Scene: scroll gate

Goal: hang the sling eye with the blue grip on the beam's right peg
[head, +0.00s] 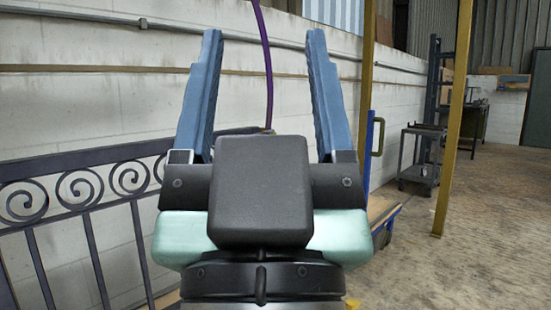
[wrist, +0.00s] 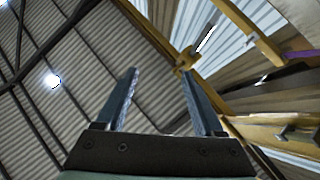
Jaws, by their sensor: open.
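My gripper (head: 264,36) points upward in the middle of the head view, its two blue fingers wide apart with nothing held between them. It also shows in the wrist view (wrist: 160,71). A purple sling (head: 267,62) hangs from above, seen between the fingers and behind them; its lower end is hidden by my gripper. A short purple piece shows at the right edge of the wrist view (wrist: 301,54). Yellow beams (wrist: 262,44) cross the upper right of the wrist view. I cannot make out the blue grip, the sling eye or the right peg for certain.
A dark scroll gate (head: 75,190) stands at the left before a white block wall (head: 90,105). Yellow posts (head: 456,120) rise to the right of my gripper. A blue upright with a green handle (head: 379,137) stands close at right. Open concrete floor (head: 480,230) lies further right.

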